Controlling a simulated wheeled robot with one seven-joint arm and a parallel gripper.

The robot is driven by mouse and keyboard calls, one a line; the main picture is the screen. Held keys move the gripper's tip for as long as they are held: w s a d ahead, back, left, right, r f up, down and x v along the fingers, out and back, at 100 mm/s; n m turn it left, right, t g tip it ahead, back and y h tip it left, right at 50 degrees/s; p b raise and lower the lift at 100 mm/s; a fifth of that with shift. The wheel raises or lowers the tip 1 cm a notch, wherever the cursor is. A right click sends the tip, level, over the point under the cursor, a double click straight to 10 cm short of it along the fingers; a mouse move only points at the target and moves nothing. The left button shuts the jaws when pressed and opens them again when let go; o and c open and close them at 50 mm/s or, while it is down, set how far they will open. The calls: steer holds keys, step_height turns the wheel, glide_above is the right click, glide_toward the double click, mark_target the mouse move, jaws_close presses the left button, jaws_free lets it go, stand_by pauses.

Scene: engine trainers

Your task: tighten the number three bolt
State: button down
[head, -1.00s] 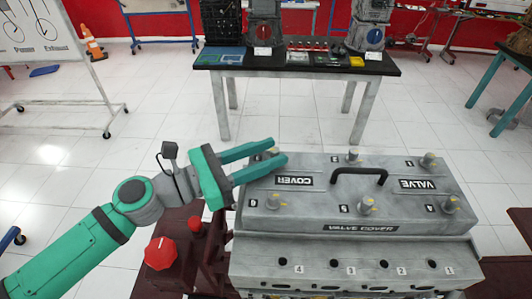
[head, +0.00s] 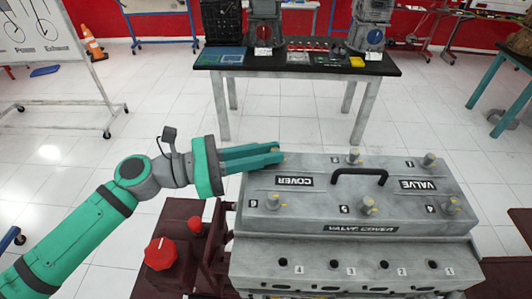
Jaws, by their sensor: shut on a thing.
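The grey valve cover (head: 310,216) has two rows of bolts with yellow marks and small numbers beside them. My gripper (head: 271,155) reaches in from the left and is shut on the bolt at the cover's back-left corner (head: 275,149). The fingers hide most of that bolt and any number beside it. The other bolts stand clear: back middle (head: 353,156), back right (head: 429,160), front left (head: 273,201), front middle (head: 369,206) and front right (head: 451,206).
A black handle (head: 360,172) arches over the middle of the cover. Red knobs (head: 160,253) on a dark red stand are at the left, below my arm. A black-topped table (head: 300,72) with engine parts stands behind, across open white floor.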

steer(key=m+g, duration=0.3)
steer(key=g, duration=0.2)
steer(key=w+m+g, duration=0.1)
steer(key=m+g, duration=0.2)
steer(key=g, duration=0.2)
steer(key=shift+w, duration=0.2)
steer(key=m+g, duration=0.1)
steer(key=g, duration=0.1)
steer(key=m+g+y, duration=0.1)
steer(key=m+g, duration=0.1)
steer(key=m+g+y, duration=0.1)
steer(key=g, duration=0.1)
steer(key=shift+w+d+m, duration=0.2)
steer(key=shift+w+m, duration=0.1)
steer(key=shift+w+d+m+g+y, duration=0.1)
steer(key=shift+m+g+y, duration=1)
steer(key=shift+g+y, duration=0.35)
steer(key=shift+m+y, duration=0.25)
steer(key=shift+m, duration=0.05)
steer(key=c, duration=1.7)
jaws_free()
steer(key=shift+r, duration=0.1)
